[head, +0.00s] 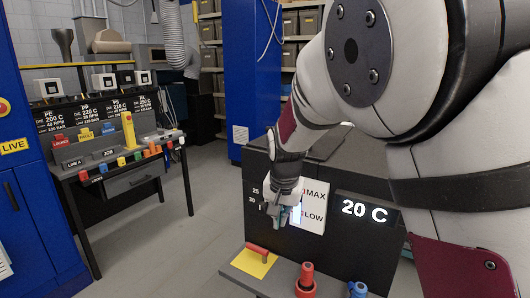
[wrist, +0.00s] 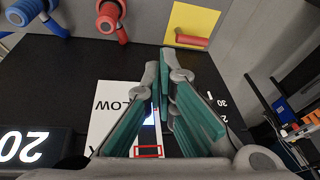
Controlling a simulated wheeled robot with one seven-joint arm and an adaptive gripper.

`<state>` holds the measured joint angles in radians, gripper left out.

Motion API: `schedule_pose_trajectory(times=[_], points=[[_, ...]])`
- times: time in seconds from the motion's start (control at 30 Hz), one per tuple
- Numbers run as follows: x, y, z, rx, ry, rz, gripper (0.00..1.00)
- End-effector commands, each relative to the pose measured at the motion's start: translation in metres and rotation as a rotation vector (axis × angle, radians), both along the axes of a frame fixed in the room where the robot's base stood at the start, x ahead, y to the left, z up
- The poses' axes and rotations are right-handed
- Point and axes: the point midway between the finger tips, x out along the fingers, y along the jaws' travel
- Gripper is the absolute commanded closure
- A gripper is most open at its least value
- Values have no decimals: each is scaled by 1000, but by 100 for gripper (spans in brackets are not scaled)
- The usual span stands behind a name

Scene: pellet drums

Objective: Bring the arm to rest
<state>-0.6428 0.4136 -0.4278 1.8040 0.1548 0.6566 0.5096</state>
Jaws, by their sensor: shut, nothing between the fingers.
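My gripper (head: 284,212) hangs from my arm in front of a dark machine panel (head: 343,247) in the head view. In the wrist view my gripper (wrist: 163,72) shows its green-padded fingers brought together at the tips, with nothing between them. Behind the fingers is a white card (head: 313,194) marked MAX and LOW, partly hidden by the gripper. I cannot tell whether the fingers touch the panel.
A ledge below the panel bears a red handle on a yellow plate (head: 255,263), a red knob (head: 305,278) and a blue knob (head: 357,289). A display (head: 366,209) reads 20 C. A workbench (head: 120,172) stands left, blue cabinets around. Grey floor (head: 190,225) between is clear.

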Motion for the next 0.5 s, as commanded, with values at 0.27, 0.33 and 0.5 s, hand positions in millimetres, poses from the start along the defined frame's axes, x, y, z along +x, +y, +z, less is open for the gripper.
schedule_pose_trajectory(times=[0.27,0.33,0.5], points=[[-82,-64,73,69,-6,73,100],[-105,-77,87,73,-15,99,100],[-165,-105,112,63,-44,164,100]])
